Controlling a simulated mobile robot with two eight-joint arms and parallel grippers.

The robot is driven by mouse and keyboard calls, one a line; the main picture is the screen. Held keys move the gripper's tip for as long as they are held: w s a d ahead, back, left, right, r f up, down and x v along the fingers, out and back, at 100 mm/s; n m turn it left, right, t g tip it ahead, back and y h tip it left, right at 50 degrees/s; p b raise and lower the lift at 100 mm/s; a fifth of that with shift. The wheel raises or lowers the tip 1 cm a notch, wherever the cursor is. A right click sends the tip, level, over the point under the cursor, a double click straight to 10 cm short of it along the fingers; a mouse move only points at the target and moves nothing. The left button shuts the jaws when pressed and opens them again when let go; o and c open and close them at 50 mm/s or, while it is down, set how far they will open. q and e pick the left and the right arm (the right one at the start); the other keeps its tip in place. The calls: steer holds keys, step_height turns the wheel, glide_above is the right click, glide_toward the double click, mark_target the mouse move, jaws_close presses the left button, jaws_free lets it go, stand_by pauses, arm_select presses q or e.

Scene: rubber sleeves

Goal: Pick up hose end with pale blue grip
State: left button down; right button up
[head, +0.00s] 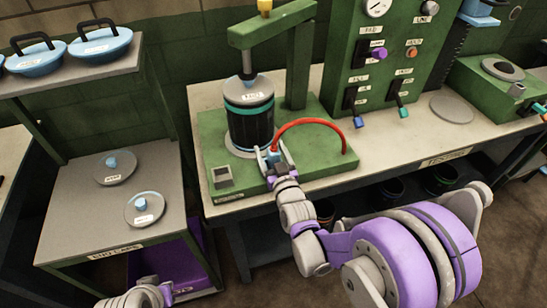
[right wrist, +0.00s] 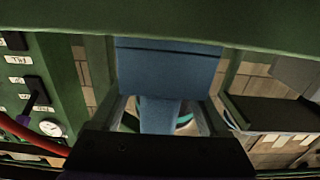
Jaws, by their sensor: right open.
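The red hose (head: 312,122) arcs over the green base of the press. Its near end carries a small pale blue grip (head: 274,156), which also shows large and close in the right wrist view (right wrist: 168,68). My right gripper (head: 271,158) is at this hose end, with its jaws open. In the right wrist view the blue grip lies between the two fingers, with gaps at its narrower part. Part of my left arm, with a purple piece near its end, shows at the bottom left of the head view; its fingers cannot be made out.
A dark drum with teal bands (head: 249,118) stands on the green press base (head: 213,147), just behind my right gripper. A green panel (head: 383,60) with gauges and levers stands behind to the right. A grey side table (head: 75,205) with round lids is at left.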

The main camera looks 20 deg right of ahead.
steer(key=shift+w, duration=0.2)
steer(key=shift+s, duration=0.1)
steer(key=shift+c, duration=1)
jaws_close()
steer(key=shift+r, duration=0.15)
step_height(320, 180, up, 10)
steer(key=shift+f+p, duration=0.1)
steer(key=shift+p, duration=0.75)
